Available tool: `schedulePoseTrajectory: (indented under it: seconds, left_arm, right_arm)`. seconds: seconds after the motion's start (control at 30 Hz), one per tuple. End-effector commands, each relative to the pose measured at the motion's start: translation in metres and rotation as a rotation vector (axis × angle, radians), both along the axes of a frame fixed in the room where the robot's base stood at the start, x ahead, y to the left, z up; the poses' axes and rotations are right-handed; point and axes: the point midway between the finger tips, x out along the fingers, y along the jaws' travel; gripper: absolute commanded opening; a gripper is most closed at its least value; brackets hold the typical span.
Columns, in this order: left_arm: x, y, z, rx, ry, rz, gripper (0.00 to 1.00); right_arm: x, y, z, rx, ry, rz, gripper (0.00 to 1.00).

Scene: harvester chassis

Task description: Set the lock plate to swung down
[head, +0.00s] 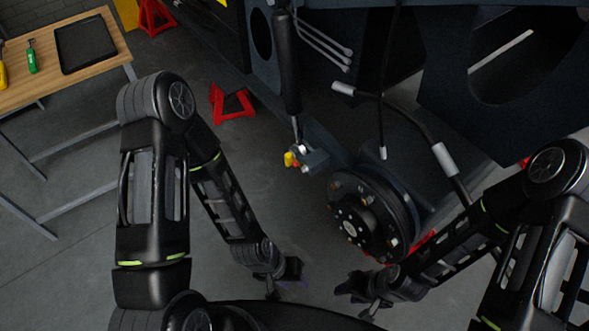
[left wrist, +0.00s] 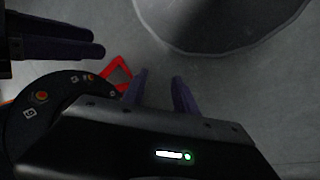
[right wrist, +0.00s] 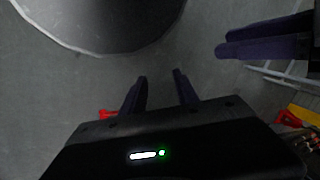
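I cannot pick out the lock plate for certain. A small yellow part (head: 291,159) sits by a grey bracket (head: 316,160) at the lower end of a black cylinder (head: 286,62) in the head view; whether it belongs to the plate is too small to tell. My left gripper (head: 284,284) is low, below the bracket and left of the wheel hub; its fingers stand apart and empty in the left wrist view (left wrist: 161,90). My right gripper (head: 352,290) is low below the hub; its fingers are apart and empty in the right wrist view (right wrist: 160,90). Neither touches the chassis.
A black wheel hub (head: 350,228) with studs stands right of the bracket. A dark hose with grey ends (head: 445,158) hangs above it. Red stands (head: 232,103) are on the floor. A wooden table (head: 30,75) with a black tray (head: 84,44) is at far left.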

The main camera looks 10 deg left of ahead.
Motion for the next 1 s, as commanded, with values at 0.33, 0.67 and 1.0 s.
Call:
schedulePoseTrajectory:
  seconds: [0.33,0.67,1.0]
  left_arm:
    - [0.013,0.009,-0.058,-0.013,0.104,0.063,0.35]
    - [0.149,-0.003,-0.145,-0.555,0.181,0.352,0.35]
    - [0.342,0.135,-0.09,-1.075,-0.467,0.647,0.35]
  right_arm:
    - [0.001,-0.002,-0.047,-0.002,-0.001,-0.004,0.36]
    - [0.006,-0.007,-0.183,-0.012,-0.01,-0.017,0.36]
    - [0.011,-0.012,-0.263,-0.018,-0.018,-0.028,0.36]
